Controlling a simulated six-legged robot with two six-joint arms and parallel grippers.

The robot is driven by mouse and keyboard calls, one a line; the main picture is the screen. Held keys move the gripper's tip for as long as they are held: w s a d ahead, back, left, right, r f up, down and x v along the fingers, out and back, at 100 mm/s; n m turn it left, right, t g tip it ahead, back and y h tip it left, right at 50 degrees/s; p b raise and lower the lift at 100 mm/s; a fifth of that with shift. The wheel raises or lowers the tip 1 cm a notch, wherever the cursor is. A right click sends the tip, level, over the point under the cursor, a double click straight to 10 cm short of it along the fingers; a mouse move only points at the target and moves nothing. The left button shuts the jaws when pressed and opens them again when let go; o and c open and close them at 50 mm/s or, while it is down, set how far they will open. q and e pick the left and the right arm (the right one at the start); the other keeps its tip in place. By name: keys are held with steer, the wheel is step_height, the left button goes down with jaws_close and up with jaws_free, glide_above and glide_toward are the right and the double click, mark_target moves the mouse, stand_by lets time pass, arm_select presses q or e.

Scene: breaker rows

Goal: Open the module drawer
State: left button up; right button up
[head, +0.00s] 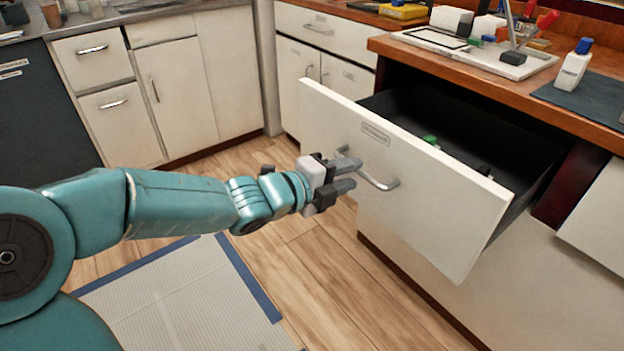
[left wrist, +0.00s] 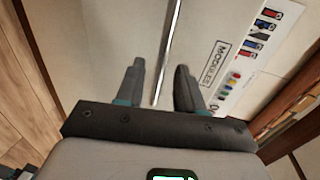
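The module drawer (head: 430,190) is pulled well out of the counter, with its dark inside showing in the head view. Its white front carries a metal bar handle (head: 380,182) and a small label. In the left wrist view the label (left wrist: 215,63) reads "MODULES". My left gripper (head: 348,174) is at the left end of the handle. In the left wrist view its two fingers (left wrist: 160,85) are apart. The handle bar (left wrist: 168,50) runs between them with a gap on both sides. My right gripper is in neither view.
Small green items (head: 431,140) show inside the drawer. The wooden countertop (head: 480,76) above bears a tray, tools and a white bottle (head: 573,66). White cabinets (head: 180,85) stand at the back left. The wooden floor (head: 300,245) left of the drawer is clear, with a grey mat (head: 190,300).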

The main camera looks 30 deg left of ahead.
arm_select(q)
steer(key=p+v, duration=0.4)
steer(key=v, duration=1)
steer(key=shift+s, duration=0.3)
